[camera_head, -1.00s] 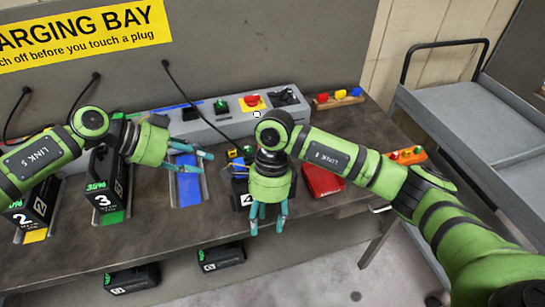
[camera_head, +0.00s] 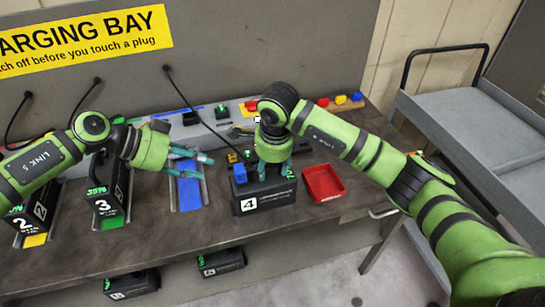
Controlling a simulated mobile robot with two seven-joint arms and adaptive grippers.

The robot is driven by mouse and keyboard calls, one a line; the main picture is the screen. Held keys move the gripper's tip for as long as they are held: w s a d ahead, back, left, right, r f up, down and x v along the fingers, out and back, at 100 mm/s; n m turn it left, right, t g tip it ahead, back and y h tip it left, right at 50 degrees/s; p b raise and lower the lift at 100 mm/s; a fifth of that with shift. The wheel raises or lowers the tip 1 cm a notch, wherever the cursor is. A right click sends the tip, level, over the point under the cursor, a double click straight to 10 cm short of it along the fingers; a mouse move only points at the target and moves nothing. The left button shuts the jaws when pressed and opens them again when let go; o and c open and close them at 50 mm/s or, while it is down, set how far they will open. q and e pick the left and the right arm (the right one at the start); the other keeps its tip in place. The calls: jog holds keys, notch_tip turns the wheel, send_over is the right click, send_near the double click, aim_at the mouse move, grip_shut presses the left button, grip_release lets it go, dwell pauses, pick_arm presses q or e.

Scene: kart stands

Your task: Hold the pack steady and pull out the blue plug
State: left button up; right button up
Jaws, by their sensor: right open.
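A black pack marked 4 (camera_head: 270,203) stands on the bench. The blue plug (camera_head: 239,173) is a small blue block at the left of the pack's top. My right gripper (camera_head: 275,174) is open and points down at the pack's top, right of the blue plug. Its fingertips are close to the pack, but I cannot tell whether they touch it. My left gripper (camera_head: 207,167) is open and empty, left of the blue plug and above the blue bay strip (camera_head: 188,193).
Packs 2 (camera_head: 35,217) and 3 (camera_head: 106,205) stand in bays at the left. A red tray (camera_head: 323,184) lies right of pack 4. A grey switch console (camera_head: 205,133) runs along the back. A black cable (camera_head: 205,110) hangs down toward pack 4. The front bench edge is clear.

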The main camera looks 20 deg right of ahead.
jog(key=shift+f, duration=0.3)
grip_shut()
jog(key=shift+f, duration=0.1)
